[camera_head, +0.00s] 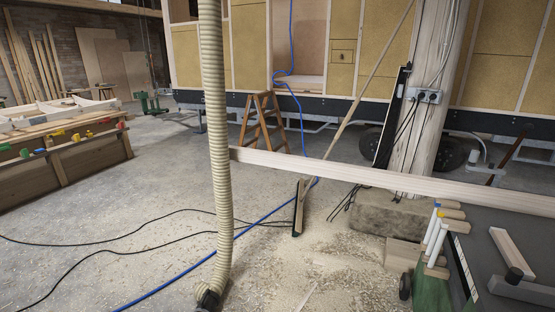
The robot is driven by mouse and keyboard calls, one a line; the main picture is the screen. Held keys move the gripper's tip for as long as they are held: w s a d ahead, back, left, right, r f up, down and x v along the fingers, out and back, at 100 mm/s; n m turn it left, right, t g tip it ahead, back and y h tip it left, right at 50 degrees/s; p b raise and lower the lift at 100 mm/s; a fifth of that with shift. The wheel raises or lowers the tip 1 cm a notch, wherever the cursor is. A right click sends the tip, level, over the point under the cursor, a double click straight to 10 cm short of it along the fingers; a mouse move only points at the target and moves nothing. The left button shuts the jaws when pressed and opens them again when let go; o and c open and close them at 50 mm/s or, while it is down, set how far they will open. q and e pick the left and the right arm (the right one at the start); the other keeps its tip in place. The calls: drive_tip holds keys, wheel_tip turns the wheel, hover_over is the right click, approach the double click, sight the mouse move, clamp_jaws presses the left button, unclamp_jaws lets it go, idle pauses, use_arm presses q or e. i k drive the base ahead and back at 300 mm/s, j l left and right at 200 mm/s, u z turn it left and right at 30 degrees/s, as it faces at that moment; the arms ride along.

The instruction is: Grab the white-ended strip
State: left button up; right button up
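A long pale wooden strip (390,178) runs across the right half of the head view, from near the hose to the right edge. Its left end (234,154) looks pale, but I cannot tell whether it is painted white. Its right end is out of view. A thin wooden strip (358,98) slants from the top down to a dark-edged piece (298,208) standing on the floor; no white end is clear on it. Neither of my grippers shows.
A ribbed hose (216,150) hangs at centre left. A grey-topped bench (490,255) with white rods (434,235) stands at lower right. A wooden bench (70,145) stands left. Blue (190,272) and black cables cross the shavings-covered floor. A stepladder (262,122) stands behind.

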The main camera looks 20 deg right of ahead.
sight(509, 251)
drive_tip(key=i+z, duration=0.55)
drive_tip(key=z, duration=0.25)
drive_tip(key=i+j+z, duration=0.1)
drive_tip(key=i+z, duration=0.25)
drive_tip(key=i+j+z, duration=0.2)
drive_tip(key=z, duration=0.2)
